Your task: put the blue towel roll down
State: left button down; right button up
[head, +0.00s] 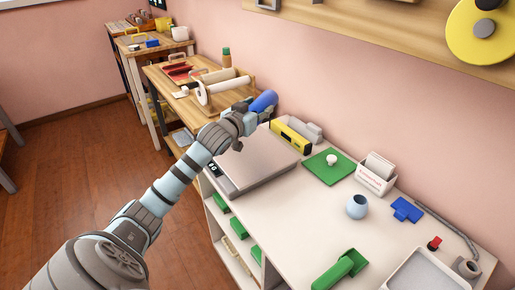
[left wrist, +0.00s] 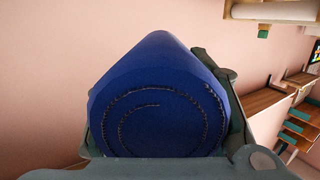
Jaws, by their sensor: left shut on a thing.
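The blue towel roll (head: 263,101) is held in my left gripper (head: 246,112), above the far end of the white counter (head: 302,208). In the left wrist view the roll (left wrist: 160,100) fills the middle, its spiral end facing the camera, with gripper fingers on both sides of it. The gripper hides part of the roll in the head view. I cannot tell how far the roll is above the surfaces below. My right gripper does not show.
A grey flat-topped device (head: 255,163) lies below and nearer than the gripper. A yellow level (head: 291,138) and a green mat (head: 328,167) are to its right. A wooden table (head: 165,83) with a white roller (head: 222,86) stands beyond. A blue-grey cup (head: 357,206) stands nearer.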

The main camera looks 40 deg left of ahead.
pick_arm(q)
jog(key=a+n+g+y+b, duration=0.1)
jog(key=a+n+g+y, duration=0.3)
jog(key=n+y, duration=0.35)
jog(key=d+r+n+g+y, duration=0.1)
jog(key=g, duration=0.1)
jog(key=s+d+r+n+g+y+b, duration=0.1)
jog(key=r+n+g+y, duration=0.1)
jog(key=s+d+r+n+g+y, duration=0.1)
jog(key=r+n+g, duration=0.1)
jog(key=shift+s+d+r+g, duration=0.15)
jog(key=shift+s+g, duration=0.05)
jog(key=shift+g, duration=0.2)
jog(key=b, duration=0.3)
send_over(250, 159)
notch_tip(250, 159, down, 10)
jog(key=shift+y, duration=0.25)
jog(key=f, duration=0.2)
jog(key=f+b, duration=0.1)
jog(key=f, duration=0.1)
jog(key=shift+w+f, duration=0.2)
jog(key=shift+f, duration=0.1)
notch_tip(250, 159, down, 5)
jog(key=shift+r+b, duration=0.1)
jog(key=shift+b, duration=0.85)
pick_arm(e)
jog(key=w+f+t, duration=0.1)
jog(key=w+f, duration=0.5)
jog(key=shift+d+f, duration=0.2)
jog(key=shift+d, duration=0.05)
